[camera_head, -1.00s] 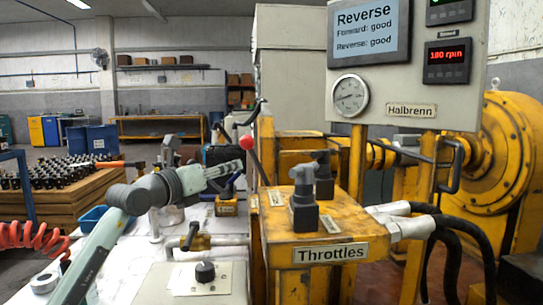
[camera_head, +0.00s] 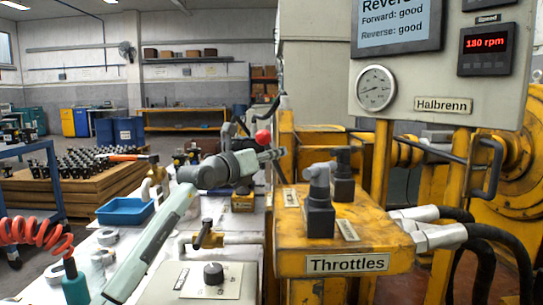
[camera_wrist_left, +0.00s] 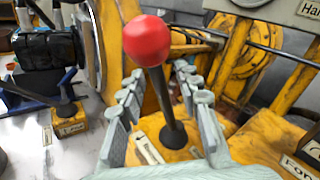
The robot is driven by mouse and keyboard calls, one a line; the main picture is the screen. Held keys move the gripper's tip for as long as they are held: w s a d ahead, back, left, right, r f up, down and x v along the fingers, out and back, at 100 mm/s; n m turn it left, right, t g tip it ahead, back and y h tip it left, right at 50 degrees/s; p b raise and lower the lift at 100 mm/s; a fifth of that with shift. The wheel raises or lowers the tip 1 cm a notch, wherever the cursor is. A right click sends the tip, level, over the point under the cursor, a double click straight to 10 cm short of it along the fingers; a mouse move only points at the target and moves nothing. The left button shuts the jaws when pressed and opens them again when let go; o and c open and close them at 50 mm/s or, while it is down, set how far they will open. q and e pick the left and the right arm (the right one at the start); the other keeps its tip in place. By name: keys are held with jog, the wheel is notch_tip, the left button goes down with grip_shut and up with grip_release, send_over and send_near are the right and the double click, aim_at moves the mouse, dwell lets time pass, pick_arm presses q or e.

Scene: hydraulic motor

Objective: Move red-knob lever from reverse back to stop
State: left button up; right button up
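The lever's red knob (camera_head: 263,138) stands at the far left corner of the yellow throttle housing. In the left wrist view the red knob (camera_wrist_left: 146,40) tops a black shaft (camera_wrist_left: 166,100) that leans and ends in a round base beside a small label. My left gripper (camera_head: 271,155) is at the lever, just below the knob. In the wrist view my left gripper (camera_wrist_left: 158,82) is open, one finger on each side of the shaft, with visible gaps. The screen (camera_head: 397,22) reads Reverse, partly cut off. My right gripper is not in view.
The yellow housing (camera_head: 345,262) marked Throttles carries two black-and-grey throttle levers (camera_head: 320,200) to the right. A gauge and a 180 rpm readout (camera_head: 485,42) are above. Black hoses leave at right. A blue tray (camera_head: 125,211) and small fittings lie on the white table at left.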

pick_arm(q)
jog(key=shift+w, duration=0.1)
grip_shut()
dwell(0.3)
